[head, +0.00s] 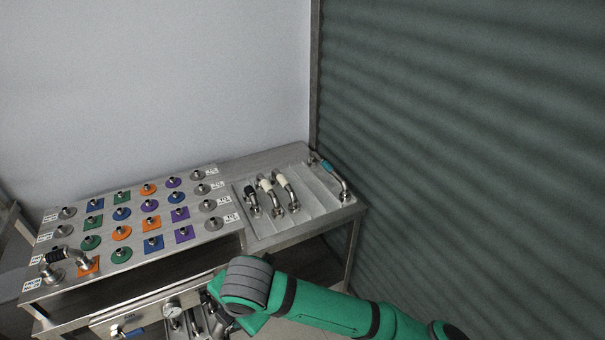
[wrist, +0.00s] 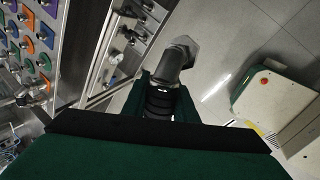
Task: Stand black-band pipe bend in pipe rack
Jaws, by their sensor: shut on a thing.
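My gripper (wrist: 165,90) is shut on a pipe bend (wrist: 174,62) in the wrist view. The bend has a grey metal elbow with a flanged end pointing away from the jaws, and dark bands between the fingers. It is held in the air over the floor, beside the bench front. In the head view my green arm hides most of the gripper and the held bend. A ridged grey tray (head: 318,212), which looks like the pipe rack, is at the bench's right end. It carries black-band, cream-band and blue-band bends.
A sloped board (head: 190,232) with coloured fittings fills the bench's left side. A panel with a gauge (head: 172,310) is below. A pale cabinet (wrist: 270,100) stands on the floor.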

